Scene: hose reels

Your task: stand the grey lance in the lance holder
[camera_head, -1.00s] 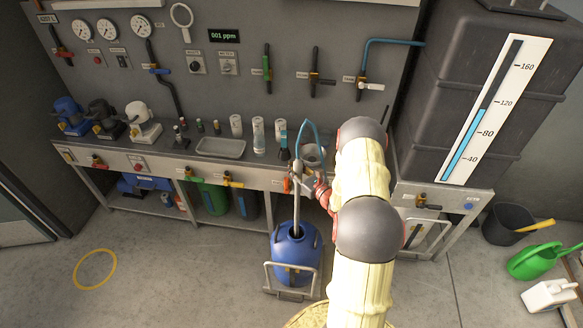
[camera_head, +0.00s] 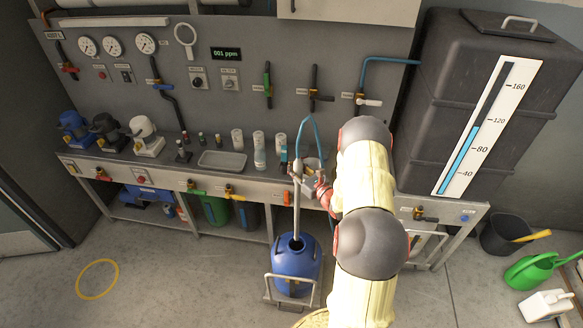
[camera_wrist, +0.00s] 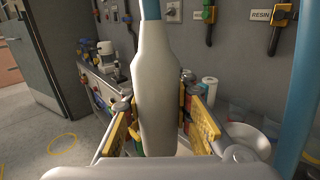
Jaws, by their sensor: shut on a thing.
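My gripper (camera_head: 306,183) is shut on the grey lance (camera_head: 297,208), in front of the bench edge. The lance is close to upright, with a blue hose (camera_head: 305,127) looping from its top. Its thin tube runs down to the dark mouth of a blue drum (camera_head: 296,268); whether its tip is still inside I cannot tell. In the wrist view the thick lance body (camera_wrist: 157,90) stands between my yellow finger pads (camera_wrist: 158,135). A round grey cup-like part (camera_head: 313,166) sits just behind my gripper; I cannot tell whether it is the lance holder.
The bench (camera_head: 140,170) carries small bottles, a tray (camera_head: 222,161) and dosing pumps. Valves and gauges line the wall panel behind. A dark tank (camera_head: 455,110) stands right of my arm. The floor left of the drum is clear, with a yellow ring (camera_head: 98,279).

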